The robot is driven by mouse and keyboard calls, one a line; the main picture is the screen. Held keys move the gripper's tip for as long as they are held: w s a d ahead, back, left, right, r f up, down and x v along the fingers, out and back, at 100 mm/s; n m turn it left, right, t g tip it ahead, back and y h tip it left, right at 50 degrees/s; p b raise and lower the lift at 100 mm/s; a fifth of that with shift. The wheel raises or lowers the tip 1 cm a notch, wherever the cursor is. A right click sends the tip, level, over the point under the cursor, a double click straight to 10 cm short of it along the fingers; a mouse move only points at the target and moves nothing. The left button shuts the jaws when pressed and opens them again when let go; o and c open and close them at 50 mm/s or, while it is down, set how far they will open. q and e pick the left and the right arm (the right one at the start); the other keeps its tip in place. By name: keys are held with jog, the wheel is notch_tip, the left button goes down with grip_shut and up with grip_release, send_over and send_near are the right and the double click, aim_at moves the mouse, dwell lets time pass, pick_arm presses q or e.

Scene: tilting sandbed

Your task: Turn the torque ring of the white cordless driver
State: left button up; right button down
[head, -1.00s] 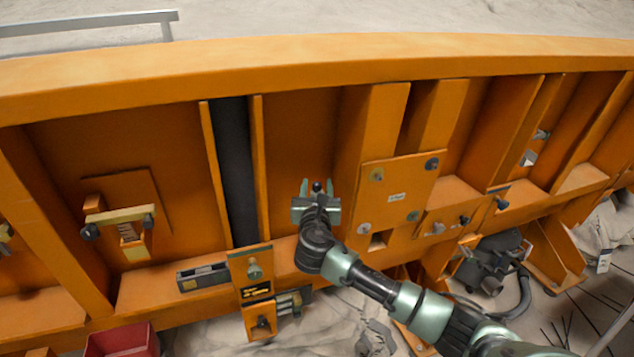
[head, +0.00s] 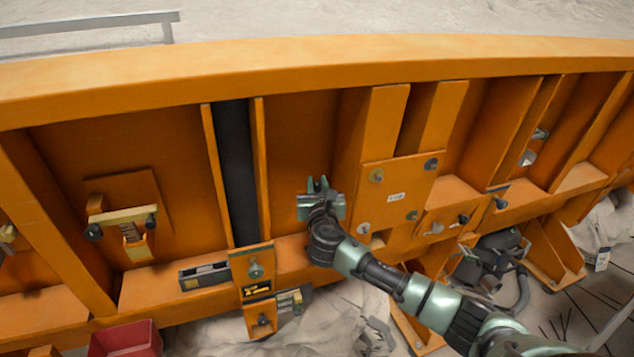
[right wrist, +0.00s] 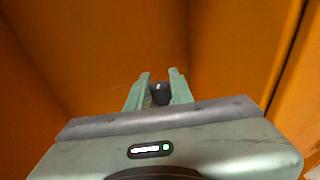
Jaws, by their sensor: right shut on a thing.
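My right gripper (head: 320,190) is in front of the orange panel bay, left of the bolted plate. Its fingers are shut on a small dark rounded piece (right wrist: 161,93), which shows between the two green fingertips in the right wrist view. Most of that piece is hidden by the gripper, so I cannot tell whether it belongs to a driver. I cannot make out a white cordless driver or its torque ring in either view. My left gripper is not in view.
An orange plate (head: 394,196) with several bolts is close right of my gripper. Orange ribs divide the frame into bays. A dark tray (head: 205,275) lies on the lower ledge. A red bin (head: 125,340) and a dark machine with a hose (head: 490,262) are below.

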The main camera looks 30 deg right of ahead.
jog(key=n+t+y, duration=0.1)
jog(key=n+y, duration=0.1)
jog(key=y, duration=0.1)
jog(key=shift+d, duration=0.2)
jog(key=shift+n+t+y, duration=0.4)
jog(key=shift+n+y, duration=0.2)
jog(key=shift+y, duration=0.3)
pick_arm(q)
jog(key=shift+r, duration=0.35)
pick_arm(e)
jog(key=shift+a+y, duration=0.15)
jog(key=shift+y, duration=0.15)
jog(key=c, duration=1.2)
grip_release()
jog(key=shift+c, duration=0.2)
